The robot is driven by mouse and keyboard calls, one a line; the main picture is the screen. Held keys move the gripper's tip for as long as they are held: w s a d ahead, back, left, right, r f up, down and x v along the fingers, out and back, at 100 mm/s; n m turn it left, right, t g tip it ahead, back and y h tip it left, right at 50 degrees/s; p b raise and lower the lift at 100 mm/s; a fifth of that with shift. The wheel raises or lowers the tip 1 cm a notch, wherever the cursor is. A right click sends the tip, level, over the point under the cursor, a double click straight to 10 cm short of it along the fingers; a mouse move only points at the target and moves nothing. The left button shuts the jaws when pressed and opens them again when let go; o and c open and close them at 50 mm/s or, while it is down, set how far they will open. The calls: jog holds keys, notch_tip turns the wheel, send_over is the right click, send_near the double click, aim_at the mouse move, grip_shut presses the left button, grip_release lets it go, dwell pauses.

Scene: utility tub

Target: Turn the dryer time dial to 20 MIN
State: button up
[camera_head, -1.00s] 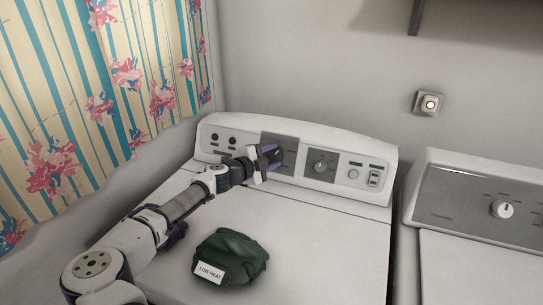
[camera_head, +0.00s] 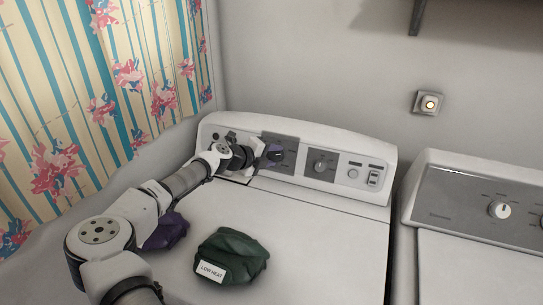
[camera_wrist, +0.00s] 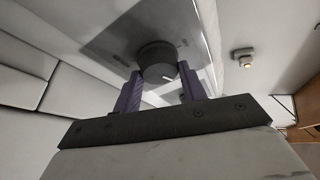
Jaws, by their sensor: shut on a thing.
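The white dryer (camera_head: 310,215) has a raised back panel with several controls. In the wrist view, the purple fingers of my gripper (camera_wrist: 160,86) are closed on opposite sides of a round dark knob (camera_wrist: 156,56) on a grey plate. In the head view, my gripper (camera_head: 274,153) is at the left part of the panel's dark grey plate (camera_head: 287,143) and hides the knob it holds. A second dial (camera_head: 320,164) shows uncovered to its right. The printed markings are too small to read, so I cannot tell the held dial's setting.
A green cloth bundle labelled LOW HEAT (camera_head: 232,256) lies on the dryer top. A purple cloth-like thing (camera_head: 170,232) lies left of it, partly behind my arm. A second machine (camera_head: 480,205) stands at the right. A flowered curtain (camera_head: 100,95) hangs at the left.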

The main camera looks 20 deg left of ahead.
dwell(0.4)
jog(key=o, duration=1)
jog(key=shift+c, duration=0.2)
jog(key=b+v, duration=0.4)
jog(key=v, duration=0.9)
jog(key=shift+s+a+r, duration=0.15)
jog(key=shift+s, duration=0.2)
